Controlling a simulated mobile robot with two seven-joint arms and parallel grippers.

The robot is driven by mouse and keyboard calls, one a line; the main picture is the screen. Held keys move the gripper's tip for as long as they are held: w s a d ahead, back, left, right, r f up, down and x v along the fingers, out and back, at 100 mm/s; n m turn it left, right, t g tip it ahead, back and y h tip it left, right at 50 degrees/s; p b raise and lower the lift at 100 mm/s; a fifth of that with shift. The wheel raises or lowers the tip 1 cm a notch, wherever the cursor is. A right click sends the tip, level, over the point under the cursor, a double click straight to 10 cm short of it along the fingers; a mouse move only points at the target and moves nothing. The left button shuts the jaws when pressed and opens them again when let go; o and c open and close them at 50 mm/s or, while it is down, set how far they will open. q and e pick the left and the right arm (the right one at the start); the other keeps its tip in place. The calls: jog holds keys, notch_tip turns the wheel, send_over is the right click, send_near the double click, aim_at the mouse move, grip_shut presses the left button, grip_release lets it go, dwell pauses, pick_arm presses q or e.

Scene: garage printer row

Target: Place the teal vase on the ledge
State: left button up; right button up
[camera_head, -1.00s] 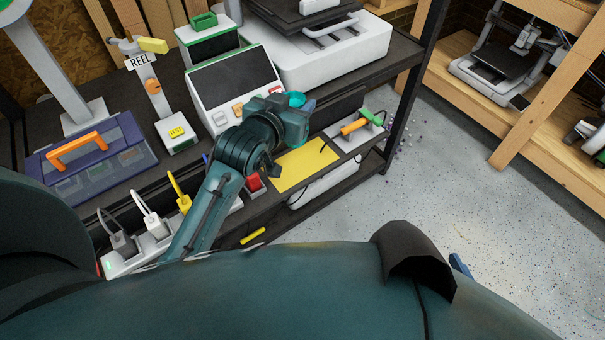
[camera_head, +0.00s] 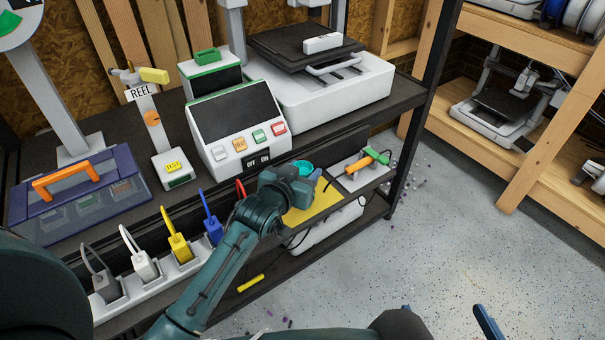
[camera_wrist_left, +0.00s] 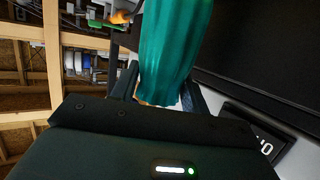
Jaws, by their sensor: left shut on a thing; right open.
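The teal vase is mostly hidden behind my left gripper (camera_head: 303,178) in the head view, where its round open rim (camera_head: 303,167) shows. In the left wrist view the ribbed vase (camera_wrist_left: 168,50) stands between the two fingers, and my left gripper (camera_wrist_left: 162,100) is shut on it. The vase is over or near a yellow surface (camera_head: 325,198) at the bench front, which seems to be the ledge; contact cannot be told. My right gripper (camera_head: 447,316) shows only as finger parts at the bottom edge, apart and empty.
An orange-and-green tool (camera_head: 368,160) lies on a pale plate right of the yellow surface. A control panel (camera_head: 240,130) and a white printer (camera_head: 330,95) stand behind. Coloured plugs (camera_head: 175,235) rise from a power strip at the left. The floor at right is mostly clear.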

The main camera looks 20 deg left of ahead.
pick_arm(q)
jog(key=o, duration=1)
jog(key=shift+s+r, duration=0.15)
jog(key=s+d+r+h+p, duration=0.1)
jog(key=s, duration=1.2)
jog(key=s+r+h+p, duration=0.1)
jog(key=s+r, duration=0.1)
jog(key=s, duration=1)
jog(key=shift+s+d, duration=0.35)
pick_arm(e)
jog(key=shift+r, duration=0.6)
